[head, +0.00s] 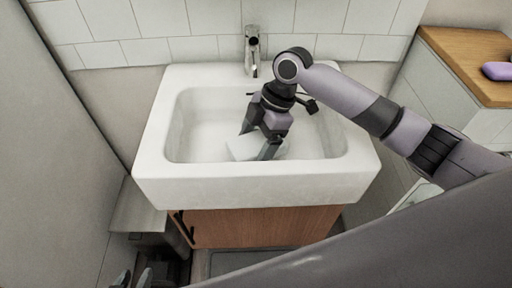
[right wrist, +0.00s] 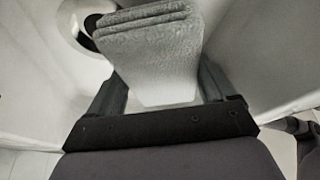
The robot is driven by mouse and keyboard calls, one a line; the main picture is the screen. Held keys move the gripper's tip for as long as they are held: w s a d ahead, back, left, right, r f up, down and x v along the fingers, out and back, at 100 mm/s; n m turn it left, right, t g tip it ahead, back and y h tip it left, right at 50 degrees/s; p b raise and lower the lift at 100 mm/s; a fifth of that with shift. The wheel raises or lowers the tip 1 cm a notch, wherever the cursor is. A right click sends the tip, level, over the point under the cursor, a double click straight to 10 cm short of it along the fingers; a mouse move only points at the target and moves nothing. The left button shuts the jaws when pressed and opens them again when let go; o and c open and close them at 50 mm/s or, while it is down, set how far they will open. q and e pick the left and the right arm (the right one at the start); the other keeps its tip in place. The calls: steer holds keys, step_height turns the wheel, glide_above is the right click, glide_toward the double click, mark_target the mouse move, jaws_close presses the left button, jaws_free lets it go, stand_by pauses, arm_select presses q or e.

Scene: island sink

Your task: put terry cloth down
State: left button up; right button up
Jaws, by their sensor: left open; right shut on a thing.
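The terry cloth is a pale grey, folded, textured piece inside the white sink (head: 160,180). In the head view the cloth (head: 240,149) shows low in the basin, partly hidden by my right gripper (head: 257,143). In the right wrist view the folded cloth (right wrist: 158,50) sits between the two fingers of my right gripper (right wrist: 162,85), which is shut on it. I cannot tell whether the cloth touches the basin floor. My left gripper (head: 132,279) is open at the bottom left edge of the head view, below and outside the sink, with only its fingertips showing.
A metal faucet (head: 252,50) stands behind the basin. A round dark drain opening (right wrist: 88,28) shows beside the cloth in the right wrist view. A wooden counter (head: 465,65) with a purple object (head: 497,70) is at the right. A wooden cabinet (head: 265,228) is under the sink.

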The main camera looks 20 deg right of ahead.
steer(key=shift+f, duration=1.15)
steer(key=shift+f, duration=0.15)
steer(key=o, duration=0.8)
steer(key=p+v, duration=0.1)
steer(key=v, duration=1.1)
